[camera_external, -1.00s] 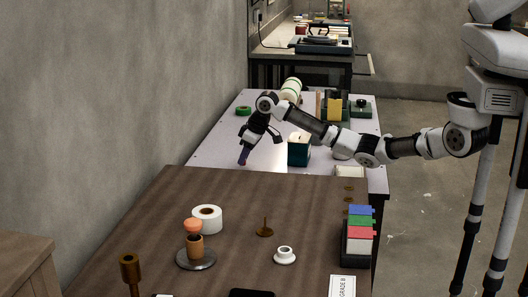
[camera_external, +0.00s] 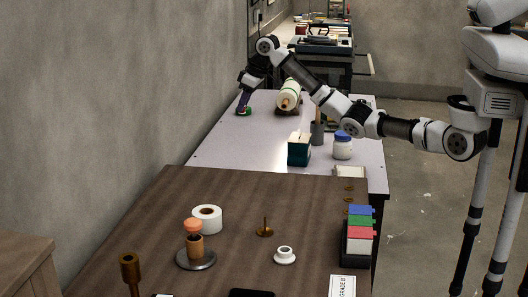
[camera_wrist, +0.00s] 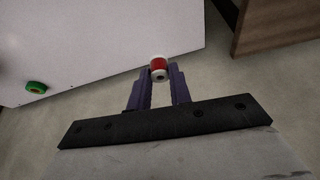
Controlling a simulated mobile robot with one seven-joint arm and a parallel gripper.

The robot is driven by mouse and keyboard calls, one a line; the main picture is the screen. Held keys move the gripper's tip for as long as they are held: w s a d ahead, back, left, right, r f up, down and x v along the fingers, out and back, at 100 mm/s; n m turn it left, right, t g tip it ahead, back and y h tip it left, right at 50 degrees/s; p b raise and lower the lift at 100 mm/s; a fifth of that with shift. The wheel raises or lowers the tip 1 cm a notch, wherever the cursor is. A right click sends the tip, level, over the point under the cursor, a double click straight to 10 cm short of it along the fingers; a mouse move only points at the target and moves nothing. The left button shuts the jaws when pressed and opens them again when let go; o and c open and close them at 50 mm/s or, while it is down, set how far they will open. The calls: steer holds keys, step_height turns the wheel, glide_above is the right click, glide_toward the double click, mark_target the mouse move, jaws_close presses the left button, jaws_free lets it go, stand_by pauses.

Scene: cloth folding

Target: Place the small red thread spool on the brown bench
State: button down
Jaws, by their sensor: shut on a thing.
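The red thread spool (camera_wrist: 159,66), with white ends, sits between the purple fingertips of my gripper (camera_wrist: 159,76) in the wrist view. My gripper is shut on it. In the external view my gripper (camera_external: 243,103) is at the far left of the pale table, by the wall; I cannot make out the spool there. The brown bench (camera_external: 140,235) fills the foreground, apart from my gripper. A brown surface (camera_wrist: 270,22) shows at the wrist view's top right.
The pale table (camera_external: 225,145) bears a green ring (camera_external: 245,111), a large roll (camera_external: 289,94), a teal box (camera_external: 299,151) and a blue-lidded jar (camera_external: 342,146). The bench's back left is clear.

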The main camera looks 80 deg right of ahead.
steer(key=s+a+r+n+y+p, duration=0.15)
steer(key=a+n, duration=0.25)
steer(key=a, duration=0.4)
steer(key=s+a+r+n+g+y+p, duration=0.1)
steer(key=a+r+n+p, duration=0.15)
steer(key=a, duration=0.45)
steer(key=s+a+r+n+y+p, duration=0.1)
steer(key=a+r+n, duration=0.25)
steer(key=a, duration=0.45)
steer(key=s+a+n+g+y+p, duration=0.1)
steer(key=s+a+n+g+p, duration=0.3)
steer(key=s+a+n, duration=1.15)
steer(key=shift+m+g, duration=0.6)
steer(key=shift+m, duration=0.25)
steer(key=f, duration=0.6)
steer(key=a+f, duration=0.1)
steer(key=f, duration=0.6)
steer(key=a+f, duration=0.1)
steer(key=f, duration=0.5)
steer(key=shift+s+a+f, duration=0.1)
steer(key=shift+a+f, duration=0.05)
steer(key=shift+f, duration=0.05)
steer(key=shift+f, duration=0.2)
steer(key=c, duration=1.3)
jaws_free()
